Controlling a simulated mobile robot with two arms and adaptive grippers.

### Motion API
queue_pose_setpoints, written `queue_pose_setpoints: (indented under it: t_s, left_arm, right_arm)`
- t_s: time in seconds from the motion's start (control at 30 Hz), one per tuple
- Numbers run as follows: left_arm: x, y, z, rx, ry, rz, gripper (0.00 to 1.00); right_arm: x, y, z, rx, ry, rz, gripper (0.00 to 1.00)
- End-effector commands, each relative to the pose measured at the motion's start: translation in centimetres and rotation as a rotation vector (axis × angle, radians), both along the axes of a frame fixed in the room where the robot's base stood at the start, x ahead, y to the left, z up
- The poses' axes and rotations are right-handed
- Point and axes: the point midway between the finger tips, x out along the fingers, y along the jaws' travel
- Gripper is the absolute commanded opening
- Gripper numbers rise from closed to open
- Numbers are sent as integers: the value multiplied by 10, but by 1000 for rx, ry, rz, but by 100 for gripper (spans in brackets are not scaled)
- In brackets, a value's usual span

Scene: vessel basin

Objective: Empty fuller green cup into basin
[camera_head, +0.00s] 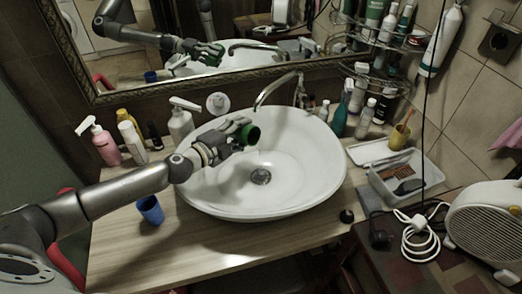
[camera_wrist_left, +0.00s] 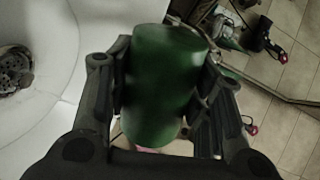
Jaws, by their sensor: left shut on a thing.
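My left gripper (camera_head: 238,131) is over the back left part of the white basin (camera_head: 310,180) and is shut on a green cup (camera_head: 251,134). In the head view the cup lies tilted on its side, with its dark open end toward the right. In the left wrist view the green cup (camera_wrist_left: 165,85) sits between the two fingers (camera_wrist_left: 160,95), and the basin with its drain (camera_wrist_left: 14,72) is at the left. I cannot see what is inside the cup. My right gripper is not in view.
A blue cup (camera_head: 150,210) stands on the wooden counter (camera_head: 125,250) left of the basin. Bottles, such as a pink one (camera_head: 105,146), stand behind it. The faucet (camera_head: 280,88) rises at the back. A tray (camera_head: 405,180) and a white heater (camera_head: 485,225) are at the right.

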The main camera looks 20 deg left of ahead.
Motion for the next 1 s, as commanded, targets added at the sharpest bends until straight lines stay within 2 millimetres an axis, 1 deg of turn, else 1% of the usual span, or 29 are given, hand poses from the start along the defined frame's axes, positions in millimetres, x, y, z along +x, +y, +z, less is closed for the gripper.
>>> queue_pose_setpoints:
  t_s: [0.3, 1.0]
  left_arm:
    - [-1, -4, 4, 35, -14, -1, 22]
    - [-2, -6, 8, 114, -42, -1, 22]
  right_arm:
    - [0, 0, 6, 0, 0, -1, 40]
    - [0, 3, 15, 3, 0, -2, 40]
